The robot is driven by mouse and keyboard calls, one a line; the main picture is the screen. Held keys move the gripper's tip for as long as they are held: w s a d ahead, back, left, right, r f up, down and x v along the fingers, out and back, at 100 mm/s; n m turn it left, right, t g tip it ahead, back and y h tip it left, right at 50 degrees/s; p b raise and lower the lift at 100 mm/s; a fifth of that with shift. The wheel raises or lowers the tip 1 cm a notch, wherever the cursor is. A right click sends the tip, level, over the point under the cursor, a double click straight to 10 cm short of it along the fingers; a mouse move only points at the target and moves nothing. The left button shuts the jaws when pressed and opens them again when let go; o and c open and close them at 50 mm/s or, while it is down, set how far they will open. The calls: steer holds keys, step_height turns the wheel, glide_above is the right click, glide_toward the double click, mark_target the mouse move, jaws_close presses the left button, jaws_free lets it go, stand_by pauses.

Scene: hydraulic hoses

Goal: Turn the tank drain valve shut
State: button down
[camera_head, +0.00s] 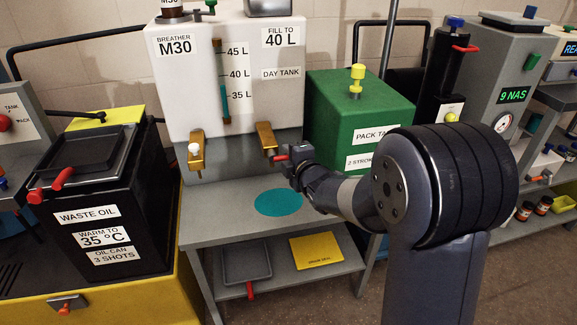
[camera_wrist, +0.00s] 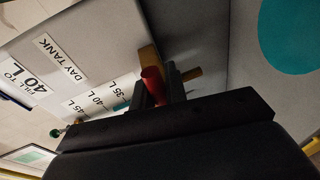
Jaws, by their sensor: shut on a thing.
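The white day tank (camera_head: 270,105) stands on a grey bench, with a level gauge (camera_head: 222,85) marked 35, 40 and 45 L. Low on its front right is a brass valve fitting (camera_head: 265,138) with a red handle (camera_head: 281,158). My gripper (camera_head: 291,159) reaches in from the right and is shut on the red handle. In the wrist view the red handle (camera_wrist: 152,84) sits between my fingers (camera_wrist: 158,98), with the brass fitting (camera_wrist: 149,55) behind it. A second brass fitting (camera_head: 196,152) with a white knob is on the tank's front left.
A teal disc (camera_head: 279,202) lies on the bench below the valve. A green pack tank (camera_head: 340,100) stands close on the right, behind my arm. A black waste oil bin (camera_head: 95,205) stands at left. A grey tray (camera_head: 246,264) and yellow sheet (camera_head: 316,250) lie on the lower shelf.

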steer(key=shift+r, duration=0.1)
stand_by(0.3)
steer(key=c, duration=1.4)
jaws_free()
steer(key=shift+c, duration=0.2)
steer(key=v, duration=1.1)
steer(key=shift+p, duration=0.4)
steer(key=shift+w, duration=0.1)
steer(key=x, duration=1.1)
steer(key=shift+b, duration=0.3)
steer(key=shift+s, duration=0.2)
